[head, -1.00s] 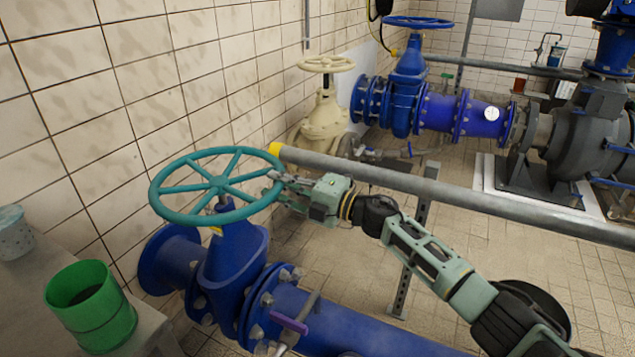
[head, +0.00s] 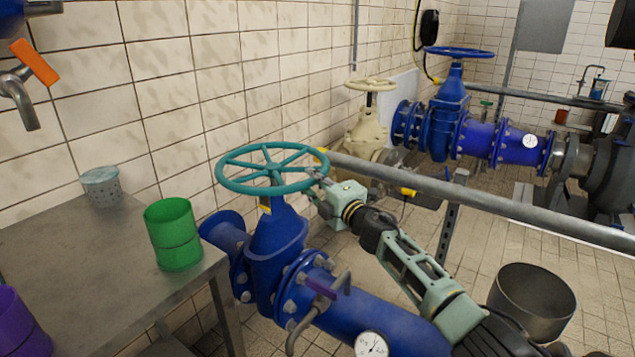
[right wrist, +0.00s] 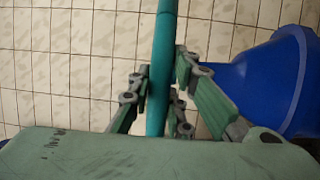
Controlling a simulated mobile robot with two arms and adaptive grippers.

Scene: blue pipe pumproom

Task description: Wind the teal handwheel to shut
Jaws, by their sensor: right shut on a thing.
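The teal handwheel (head: 232,184) sits level on top of a blue gate valve (head: 276,235), left of centre in the head view. My right gripper (head: 314,178) is at the right side of the wheel's rim, its arm coming in from the lower right. In the right wrist view the teal rim (right wrist: 161,70) runs between the fingers of the right gripper (right wrist: 160,92), which are closed around it. The blue valve body (right wrist: 275,85) shows at the right there. My left gripper is not in view.
A grey rail (head: 480,203) with a yellow end runs just behind my right arm. A metal table (head: 100,265) at left holds a green cup (head: 173,240) and a perforated cup (head: 102,187). A cream valve (head: 368,135) stands behind. A metal bin (head: 535,300) stands at right.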

